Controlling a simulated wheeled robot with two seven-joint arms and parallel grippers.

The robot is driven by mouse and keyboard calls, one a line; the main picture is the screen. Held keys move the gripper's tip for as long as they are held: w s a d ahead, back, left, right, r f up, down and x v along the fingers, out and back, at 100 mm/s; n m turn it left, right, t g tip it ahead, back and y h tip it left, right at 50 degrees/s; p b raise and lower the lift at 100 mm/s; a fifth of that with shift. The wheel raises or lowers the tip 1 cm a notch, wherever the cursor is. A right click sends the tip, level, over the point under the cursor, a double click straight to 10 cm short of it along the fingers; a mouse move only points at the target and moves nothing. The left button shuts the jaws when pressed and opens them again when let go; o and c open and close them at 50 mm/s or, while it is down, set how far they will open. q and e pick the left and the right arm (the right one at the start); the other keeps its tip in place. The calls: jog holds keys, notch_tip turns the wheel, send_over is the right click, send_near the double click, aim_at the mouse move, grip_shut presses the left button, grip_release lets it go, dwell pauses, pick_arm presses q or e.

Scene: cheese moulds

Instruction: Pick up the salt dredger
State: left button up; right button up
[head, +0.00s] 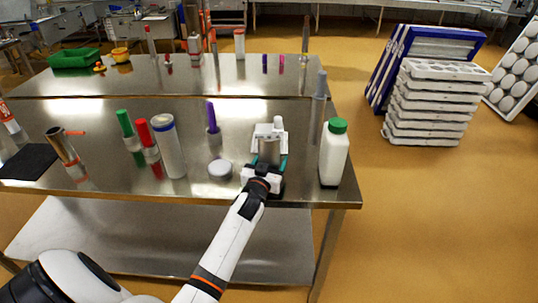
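A grey metal cylinder (268,150), which looks like the salt dredger, stands near the front edge of the steel table, right of the middle. My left gripper (267,160) is at the table's front edge, with its teal-edged fingers on either side of this cylinder. The gripper hides the cylinder's lower part. I cannot tell whether the fingers touch it. My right gripper is not in view.
A white bottle with a green cap (334,153) stands close to the right. A pale round disc (220,169) lies just left, with a blue-topped cylinder (168,147) and red (147,142) and green (128,132) handled items further left.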

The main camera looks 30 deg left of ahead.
pick_arm(q)
jog(key=c, duration=0.9)
jog(key=shift+r, duration=0.1)
